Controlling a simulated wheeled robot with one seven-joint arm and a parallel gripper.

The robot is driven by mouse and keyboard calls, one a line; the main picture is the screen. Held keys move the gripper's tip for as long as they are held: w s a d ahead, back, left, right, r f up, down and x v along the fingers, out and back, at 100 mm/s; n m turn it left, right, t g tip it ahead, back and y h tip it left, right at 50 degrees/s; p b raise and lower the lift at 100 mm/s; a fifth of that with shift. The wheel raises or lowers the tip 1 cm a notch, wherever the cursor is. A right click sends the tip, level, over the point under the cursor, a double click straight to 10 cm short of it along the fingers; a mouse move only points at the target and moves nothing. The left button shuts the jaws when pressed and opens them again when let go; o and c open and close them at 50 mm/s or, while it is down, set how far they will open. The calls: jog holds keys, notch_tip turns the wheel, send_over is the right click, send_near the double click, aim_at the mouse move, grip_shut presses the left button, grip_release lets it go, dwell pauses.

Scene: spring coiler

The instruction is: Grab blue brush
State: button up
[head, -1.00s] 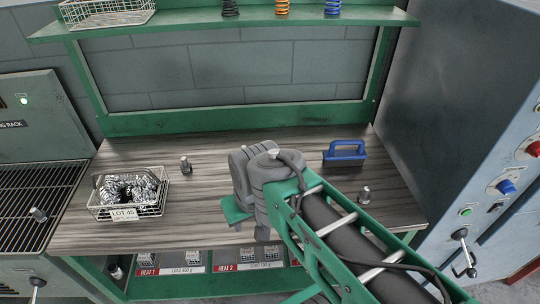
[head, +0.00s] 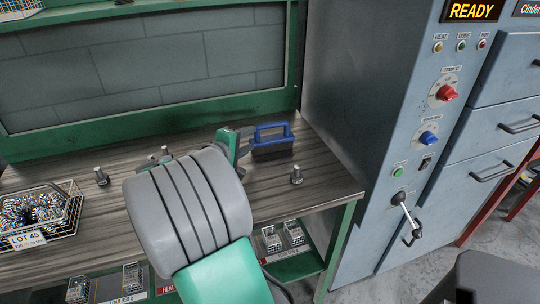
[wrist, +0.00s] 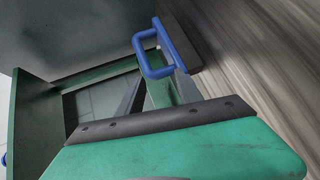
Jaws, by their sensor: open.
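The blue brush (head: 273,147) stands on the wooden worktop at the back right of the bench, with its blue loop handle up and its dark block below. My gripper (head: 238,143) is just left of the brush in the head view, open and empty, partly hidden behind my arm. The brush also shows in the wrist view (wrist: 183,43), top centre, with its handle towards the left. The handle appears outside the jaws; exact contact cannot be told.
A metal bolt-like part (head: 297,175) stands right of the brush, and another (head: 101,176) stands at left. A wire basket (head: 45,222) marked LOT 45 is at far left. The green back frame (head: 150,128) is behind the brush. A grey control cabinet (head: 375,110) stands at right.

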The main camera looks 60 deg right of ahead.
aim_at(271, 127)
jog(key=shift+n+g+h, duration=0.4)
jog(key=shift+g+h, duration=0.3)
jog(key=s+d, duration=0.1)
jog(key=d, duration=0.2)
jog(key=s+d, duration=0.1)
jog(key=d, duration=0.3)
jog(key=s+d, duration=0.1)
jog(key=d, duration=0.2)
jog(key=shift+s+d, duration=0.3)
jog(key=shift+s, duration=0.05)
grip_shut()
